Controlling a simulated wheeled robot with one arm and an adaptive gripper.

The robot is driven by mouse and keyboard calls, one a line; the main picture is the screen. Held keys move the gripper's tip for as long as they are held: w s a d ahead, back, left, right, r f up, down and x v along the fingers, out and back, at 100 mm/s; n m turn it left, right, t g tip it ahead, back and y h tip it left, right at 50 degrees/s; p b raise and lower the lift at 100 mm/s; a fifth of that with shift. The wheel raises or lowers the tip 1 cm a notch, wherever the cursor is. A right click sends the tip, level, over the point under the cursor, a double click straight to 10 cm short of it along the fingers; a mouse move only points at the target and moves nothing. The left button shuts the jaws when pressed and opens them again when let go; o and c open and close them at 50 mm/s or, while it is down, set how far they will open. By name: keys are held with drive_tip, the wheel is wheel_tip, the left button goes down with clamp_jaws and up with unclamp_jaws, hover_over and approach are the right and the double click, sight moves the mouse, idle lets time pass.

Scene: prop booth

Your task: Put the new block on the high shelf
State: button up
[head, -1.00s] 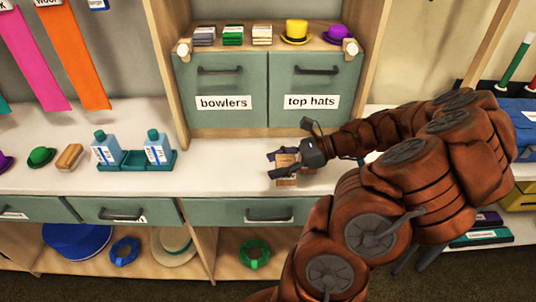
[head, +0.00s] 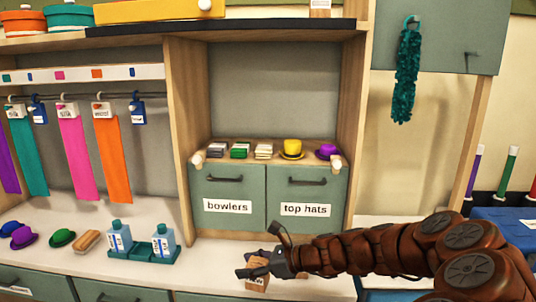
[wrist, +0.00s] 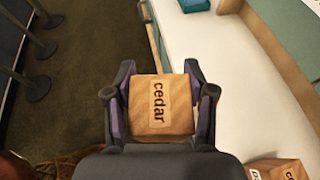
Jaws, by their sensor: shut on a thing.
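A light-brown wooden block labelled "cedar" (wrist: 160,105) sits between the two fingers of my gripper (wrist: 160,95) in the wrist view, and the fingers press its sides. In the head view my gripper (head: 258,264) is low in front of the cupboard, at the counter, with wood showing at its fingers. The high shelf (head: 240,28) runs across the top of the head view, well above my gripper. A small labelled block (head: 320,8) stands at its right part. The shelf's upper side is mostly cut off.
Another cedar block (wrist: 280,168) lies at the lower right of the wrist view. The cupboard (head: 228,199) has small stacks and two hats on its top. A teal tray (head: 145,254) with two bottles stands left on the counter. A yellow box (head: 160,10) occupies part of the high shelf.

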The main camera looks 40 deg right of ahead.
drive_tip(key=w+a+r+m+t+h, duration=0.1)
drive_tip(key=w+a+r+m+h, duration=0.1)
drive_tip(key=w+a, duration=0.5)
drive_tip(key=w+a+r+m+t+h, duration=0.1)
drive_tip(key=w+a+r+m+h, duration=0.1)
drive_tip(key=w+a+r, duration=0.2)
drive_tip(key=w+a, duration=0.3)
drive_tip(key=w, duration=0.1)
drive_tip(key=shift+w+a, duration=0.15)
drive_tip(key=shift+a, duration=0.2)
drive_tip(key=shift+a+f, duration=0.1)
drive_tip(key=shift+f, duration=0.05)
